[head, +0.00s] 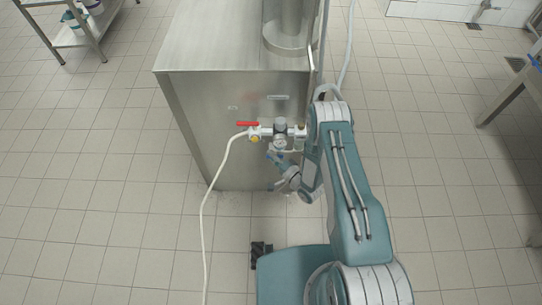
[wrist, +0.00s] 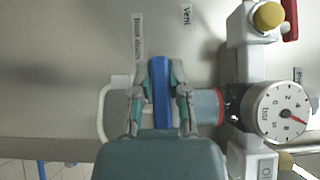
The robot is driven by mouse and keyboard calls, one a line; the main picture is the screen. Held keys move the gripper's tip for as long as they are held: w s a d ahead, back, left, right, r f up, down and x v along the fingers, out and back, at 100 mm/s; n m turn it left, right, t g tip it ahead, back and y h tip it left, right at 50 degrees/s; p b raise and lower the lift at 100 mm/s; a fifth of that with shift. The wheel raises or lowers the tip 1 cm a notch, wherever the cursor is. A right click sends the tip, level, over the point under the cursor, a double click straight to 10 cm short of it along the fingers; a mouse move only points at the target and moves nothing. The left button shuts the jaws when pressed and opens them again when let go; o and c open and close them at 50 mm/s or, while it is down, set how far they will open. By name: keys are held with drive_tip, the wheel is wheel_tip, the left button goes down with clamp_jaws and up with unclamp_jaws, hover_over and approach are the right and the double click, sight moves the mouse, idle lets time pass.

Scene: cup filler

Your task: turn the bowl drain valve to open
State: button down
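The blue valve handle (wrist: 161,92) stands upright in the wrist view, below the "Bowl drain" label (wrist: 138,37). My gripper (wrist: 161,75) is closed around it, one finger on each side, with its tips close against the handle. The palm hides the handle's lower end. A grey-blue fitting (wrist: 206,106) lies just right of the right finger. In the head view my gripper (head: 275,163) is at the front of the steel cabinet (head: 210,110), below the pipework, and is small there.
A pressure gauge (wrist: 280,112) sits close to the right of my gripper, with a yellow knob (wrist: 268,16) above it. A red lever (head: 247,124) and a pale hose (head: 206,205) are on the cabinet front. A white loop handle (wrist: 104,108) is left of my fingers. Open tiled floor lies left.

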drive_tip(key=shift+a+f, duration=0.1)
drive_tip(key=n+g+h, duration=0.1)
drive_tip(key=f+n+g+h, duration=0.1)
drive_tip(key=n+h, duration=0.1)
drive_tip(key=shift+s+d+f+n+g+h, duration=0.1)
drive_tip(key=shift+d+f+n+g+h, duration=0.35)
drive_tip(key=shift+n+h, duration=0.85)
drive_tip(key=shift+s+d+f+n+g+h, duration=0.1)
drive_tip(key=shift+d+f+n+g+h, duration=0.4)
drive_tip(key=shift+h, duration=1.35)
drive_tip(key=shift+s+d+f+n+g+h, duration=0.2)
drive_tip(key=shift+d+n+h, duration=0.35)
drive_tip(key=shift+n+h, duration=0.85)
drive_tip(key=shift+w+d+h, duration=0.1)
drive_tip(key=shift+w+h, duration=0.05)
drive_tip(key=shift+h, duration=0.1)
drive_tip(key=c, duration=0.6)
unclamp_jaws()
drive_tip(key=shift+w+r, duration=0.1)
